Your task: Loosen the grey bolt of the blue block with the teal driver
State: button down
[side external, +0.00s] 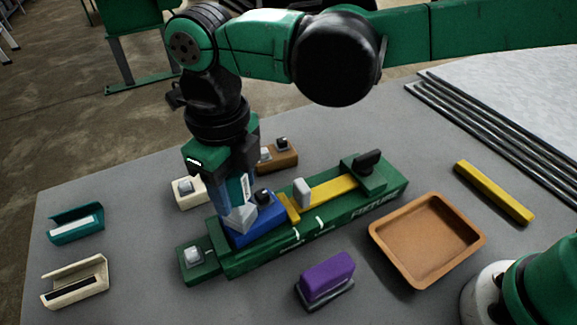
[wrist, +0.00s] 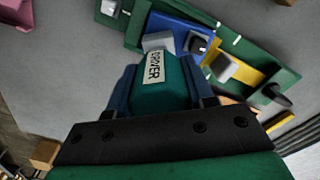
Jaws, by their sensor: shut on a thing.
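My gripper (wrist: 150,90) is shut on the teal driver (wrist: 160,88), whose white label reads DRIVER. In the side external view the driver (side external: 236,188) points down at the left part of the blue block (side external: 262,227). A light grey piece (side external: 240,218) sits at the driver's lower end, over the block; I cannot tell whether it is the driver's tip or the grey bolt. A black bolt (side external: 263,196) stands on the block beside it and also shows in the wrist view (wrist: 196,42). The blue block sits in a green fixture (side external: 370,206).
The fixture has a yellow slide (side external: 333,190) and a grey upright (side external: 301,192). Around it stand a cream block (side external: 188,200), a brown block (side external: 285,158), a purple-handled tool (side external: 327,275), an orange tray (side external: 378,240), a yellow bar (side external: 493,192) and two holders (side external: 75,225) at left.

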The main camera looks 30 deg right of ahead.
jog(key=shift+m, duration=0.9)
jog(key=shift+r, duration=2.55)
